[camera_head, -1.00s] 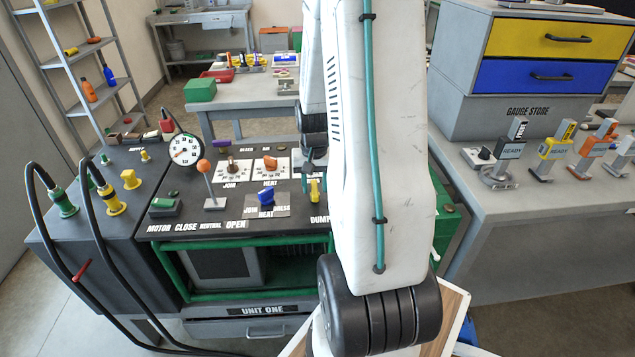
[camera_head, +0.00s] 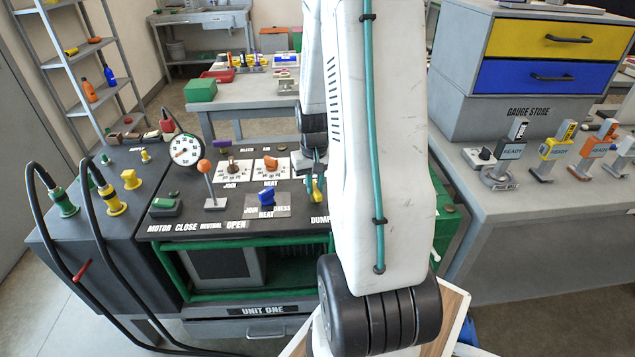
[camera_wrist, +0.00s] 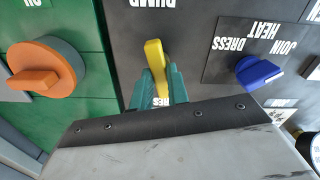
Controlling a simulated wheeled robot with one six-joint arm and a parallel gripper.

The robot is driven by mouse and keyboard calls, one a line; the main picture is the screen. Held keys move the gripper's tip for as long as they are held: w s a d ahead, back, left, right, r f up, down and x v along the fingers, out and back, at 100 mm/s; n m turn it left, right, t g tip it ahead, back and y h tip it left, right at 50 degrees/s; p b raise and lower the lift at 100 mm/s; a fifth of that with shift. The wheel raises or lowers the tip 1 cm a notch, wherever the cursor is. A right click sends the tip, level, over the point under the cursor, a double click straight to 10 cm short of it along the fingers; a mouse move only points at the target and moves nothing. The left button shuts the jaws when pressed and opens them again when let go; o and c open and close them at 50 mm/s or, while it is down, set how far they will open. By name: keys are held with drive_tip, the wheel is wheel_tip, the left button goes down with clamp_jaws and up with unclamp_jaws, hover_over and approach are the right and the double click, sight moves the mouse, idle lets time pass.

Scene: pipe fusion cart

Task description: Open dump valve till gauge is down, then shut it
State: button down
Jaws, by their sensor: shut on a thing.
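The dump valve's yellow handle (camera_wrist: 155,56) stands up by the DUMP lettering in the wrist view. My gripper (camera_wrist: 158,88), with teal fingers, is shut on this handle. In the head view the yellow handle (camera_head: 318,190) shows just left of my white arm, with my gripper (camera_head: 313,183) at it. The arm hides part of the DUMP label. The round white gauge (camera_head: 186,150) stands at the back left of the black panel. Its small red needle points to the left side of the dial; the exact reading is too small to tell.
A blue knob (camera_wrist: 260,73) sits right of the valve in the wrist view, and an orange knob (camera_wrist: 45,70) sits left. An orange-topped lever (camera_head: 205,168) stands on the panel. Black hoses (camera_head: 80,270) loop at the front left. A gauge bench (camera_head: 530,240) is at the right.

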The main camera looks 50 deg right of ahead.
drive_tip(key=n, duration=1.1)
drive_tip(key=shift+d, duration=0.1)
drive_tip(key=shift+r+n, duration=0.1)
drive_tip(key=shift+n, duration=1.8)
drive_tip(key=c, duration=1.4)
unclamp_jaws()
drive_tip(key=shift+o, duration=0.2)
